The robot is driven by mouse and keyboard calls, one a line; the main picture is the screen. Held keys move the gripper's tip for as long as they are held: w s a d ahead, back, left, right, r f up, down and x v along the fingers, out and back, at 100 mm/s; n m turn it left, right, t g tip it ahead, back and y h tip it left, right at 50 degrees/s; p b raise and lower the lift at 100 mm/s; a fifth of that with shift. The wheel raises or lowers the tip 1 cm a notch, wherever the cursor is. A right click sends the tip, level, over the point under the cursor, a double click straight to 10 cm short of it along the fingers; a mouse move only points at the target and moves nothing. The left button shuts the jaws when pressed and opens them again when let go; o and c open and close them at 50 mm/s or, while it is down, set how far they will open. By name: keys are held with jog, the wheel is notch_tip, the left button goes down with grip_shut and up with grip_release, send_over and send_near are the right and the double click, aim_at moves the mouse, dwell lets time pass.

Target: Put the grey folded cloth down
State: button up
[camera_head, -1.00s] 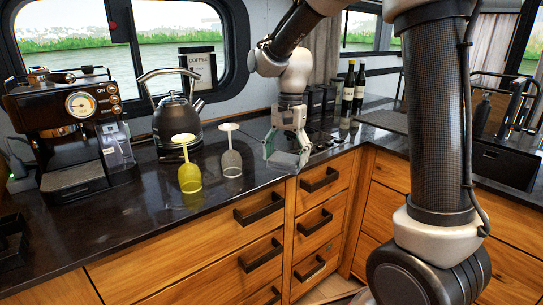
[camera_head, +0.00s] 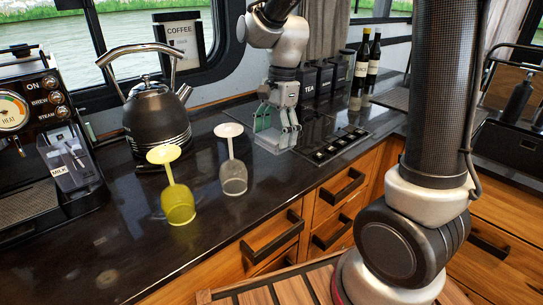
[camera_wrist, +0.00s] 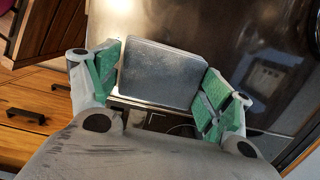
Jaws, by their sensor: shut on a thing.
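In the head view my gripper (camera_head: 277,128) is low over the dark counter (camera_head: 130,235), right of the clear upturned glass and beside the black panel. The cloth is hard to make out there. I cannot tell whether it touches the counter.
A yellow upturned glass (camera_head: 178,203) and a clear upturned glass (camera_head: 233,176) stand left of my gripper. Behind are a kettle (camera_head: 156,120), a coffee machine (camera_head: 50,150), black canisters (camera_head: 325,78) and bottles (camera_head: 361,62). A black panel (camera_head: 335,146) lies at right. The front-left counter is clear.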

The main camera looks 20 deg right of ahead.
aim_at(277, 135)
notch_tip(277, 135, down, 7)
jog(key=shift+r, duration=0.1)
dwell(0.4)
jog(key=o, duration=1)
jog(key=shift+o, duration=0.2)
jog(key=r, duration=0.3)
jog(key=d+r, duration=0.1)
jog(key=r, duration=0.6)
jog(key=shift+w+d+r, duration=0.25)
jog(key=shift+w+r, duration=0.05)
jog(key=shift+r, duration=0.1)
jog(key=shift+d+r, duration=0.15)
jog(key=shift+r, duration=0.5)
jog(key=s+d+r+n+t, duration=0.2)
jog(key=s+d+n, duration=0.4)
jog(key=s, duration=0.3)
jog(key=s+d+r+n+t+h, duration=0.1)
jog(key=s+d+r+n+t, duration=0.1)
jog(key=s+d+n, duration=0.5)
jog(key=s+t, duration=0.1)
jog(key=s, duration=0.1)
jog(key=shift+s+n+h, duration=0.3)
jog(key=shift+s, duration=0.1)
